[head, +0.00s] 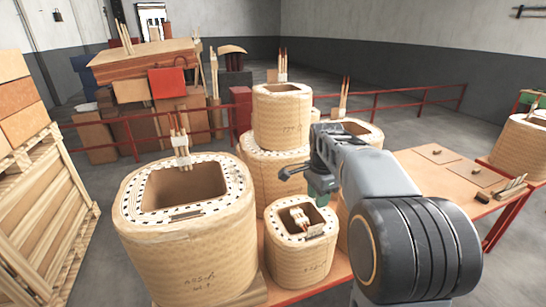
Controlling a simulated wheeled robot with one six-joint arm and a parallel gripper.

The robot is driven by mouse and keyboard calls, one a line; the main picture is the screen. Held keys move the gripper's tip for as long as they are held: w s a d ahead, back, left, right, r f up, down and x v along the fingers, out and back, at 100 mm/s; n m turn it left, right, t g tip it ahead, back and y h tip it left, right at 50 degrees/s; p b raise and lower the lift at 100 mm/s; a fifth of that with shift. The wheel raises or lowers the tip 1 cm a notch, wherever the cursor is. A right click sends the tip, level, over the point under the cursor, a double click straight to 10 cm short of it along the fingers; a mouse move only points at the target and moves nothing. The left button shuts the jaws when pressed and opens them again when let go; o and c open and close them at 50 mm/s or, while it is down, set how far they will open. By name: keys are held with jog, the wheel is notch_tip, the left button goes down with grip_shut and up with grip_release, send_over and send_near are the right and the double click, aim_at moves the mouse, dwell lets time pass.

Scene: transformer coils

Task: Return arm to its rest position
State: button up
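My arm reaches from the lower right into the middle of the head view. My gripper (318,192) is at its end, above and behind the small front coil (300,247). The gripper is small and dark here, and I cannot see whether its fingers are apart. No held object can be made out. A large wrapped coil (187,245) with a rectangular opening stands at the left front. Another coil (282,115) stands on top of a lower coil (262,180) behind the gripper. My arm partly hides a further coil (362,130) at the right.
The coils stand on an orange table (415,170), whose right part holds flat plates. Another coil (525,150) is at the far right. Wooden crates (40,215) stand at the left. A red railing (400,101) runs behind. Grey floor behind the table is free.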

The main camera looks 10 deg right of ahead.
jog(key=s+a+f+n+t+p, duration=0.1)
jog(key=s+a+n, duration=0.3)
jog(key=s+n, duration=0.4)
jog(key=s+a+f+n+t+p, duration=0.1)
jog(key=s+a+f+n+t, duration=0.1)
jog(key=s+a+n, duration=0.3)
jog(key=shift+s+a+f+n, duration=0.2)
jog(key=shift+s+f+n, duration=0.1)
jog(key=shift+s+n, duration=1.55)
jog(key=shift+w, duration=0.1)
